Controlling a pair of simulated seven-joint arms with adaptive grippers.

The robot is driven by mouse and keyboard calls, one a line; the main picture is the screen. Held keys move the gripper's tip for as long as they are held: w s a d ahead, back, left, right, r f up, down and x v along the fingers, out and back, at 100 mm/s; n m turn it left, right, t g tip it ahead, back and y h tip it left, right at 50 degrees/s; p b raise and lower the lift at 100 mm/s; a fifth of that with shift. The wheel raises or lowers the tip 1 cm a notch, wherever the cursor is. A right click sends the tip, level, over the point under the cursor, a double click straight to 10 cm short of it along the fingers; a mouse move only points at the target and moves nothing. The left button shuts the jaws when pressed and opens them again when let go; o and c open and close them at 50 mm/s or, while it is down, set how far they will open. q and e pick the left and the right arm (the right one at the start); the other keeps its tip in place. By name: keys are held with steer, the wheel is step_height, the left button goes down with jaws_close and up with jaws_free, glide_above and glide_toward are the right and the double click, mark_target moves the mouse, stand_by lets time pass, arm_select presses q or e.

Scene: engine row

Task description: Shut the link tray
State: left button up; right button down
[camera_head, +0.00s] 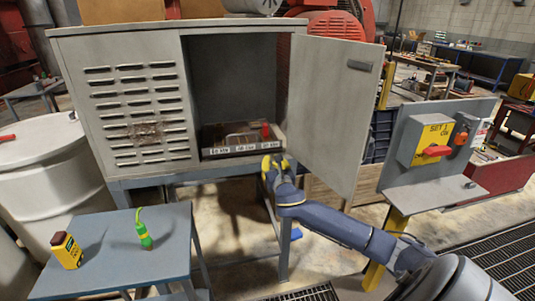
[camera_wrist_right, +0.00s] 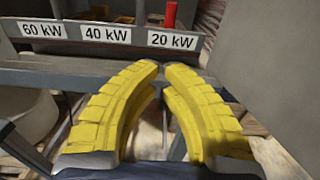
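The link tray (camera_head: 230,151) sits low inside the open grey cabinet. Its front strip, labelled 60 kW, 40 kW and 20 kW, also shows in the right wrist view (camera_wrist_right: 70,33). A red upright piece (camera_head: 265,131) and brownish parts stand in it. I cannot tell exactly how far the tray sticks out. My right gripper (camera_head: 274,164) is just below and in front of the tray's right end. In the right wrist view its yellow fingers (camera_wrist_right: 163,68) meet nearly tip to tip below the 20 kW label, with nothing seen between them. My left gripper is not in view.
The cabinet door (camera_head: 333,105) stands open to the right of my right gripper. A panel with a yellow switch box (camera_head: 428,138) stands farther right. A blue table (camera_head: 112,240) at lower left holds a yellow box (camera_head: 67,250) and a green item (camera_head: 144,235).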

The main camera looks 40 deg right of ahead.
steer(key=shift+x, duration=3.3)
